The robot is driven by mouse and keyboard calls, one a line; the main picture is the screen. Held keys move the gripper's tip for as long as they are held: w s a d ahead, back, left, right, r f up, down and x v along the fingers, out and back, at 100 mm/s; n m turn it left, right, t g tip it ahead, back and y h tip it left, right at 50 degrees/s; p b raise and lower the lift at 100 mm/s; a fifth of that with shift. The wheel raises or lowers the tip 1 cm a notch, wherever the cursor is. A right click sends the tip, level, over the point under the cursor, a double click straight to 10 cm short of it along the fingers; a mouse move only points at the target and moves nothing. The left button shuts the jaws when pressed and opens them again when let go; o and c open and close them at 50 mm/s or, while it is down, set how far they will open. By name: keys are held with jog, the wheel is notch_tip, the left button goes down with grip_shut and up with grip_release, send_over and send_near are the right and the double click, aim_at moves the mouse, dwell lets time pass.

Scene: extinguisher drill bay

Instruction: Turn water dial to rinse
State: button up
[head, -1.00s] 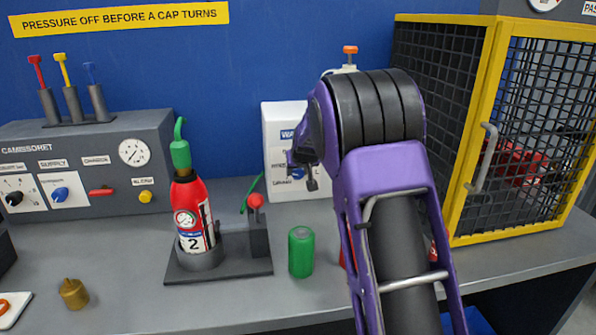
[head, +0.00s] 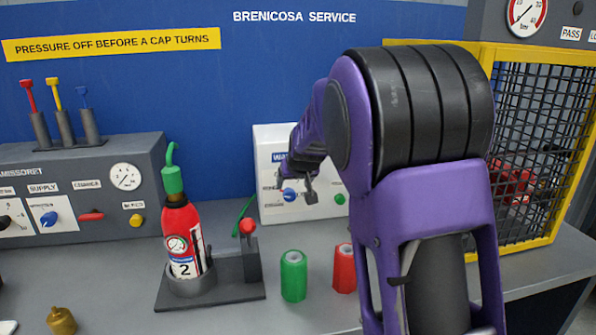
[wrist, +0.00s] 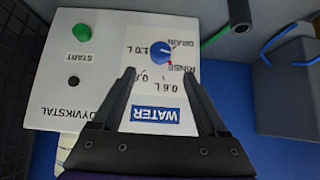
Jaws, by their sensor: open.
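The water dial (wrist: 160,50) is a round blue knob on a white panel (wrist: 75,95), which appears upside down in the wrist view. Labels around it read DRAIN, RINSE, 1.0 L and 0.6 L, with another partly hidden. A small red mark shows at its edge near RINSE; its exact setting is hard to read. My gripper (wrist: 159,72) is open and empty, its fingertips short of the dial in the picture, one to each side. In the head view, my gripper (head: 298,190) is in front of the dial (head: 289,194) and partly covers it.
A green START button (wrist: 82,32) is on the same panel. A red extinguisher (head: 183,235) stands in a holder at left. Green (head: 293,276) and red (head: 345,268) cylinders stand on the counter below the panel. A yellow-framed mesh cage (head: 545,140) is at right.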

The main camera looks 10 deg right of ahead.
jog(key=v, duration=0.8)
jog(key=shift+p, duration=0.3)
jog(key=shift+w, duration=0.1)
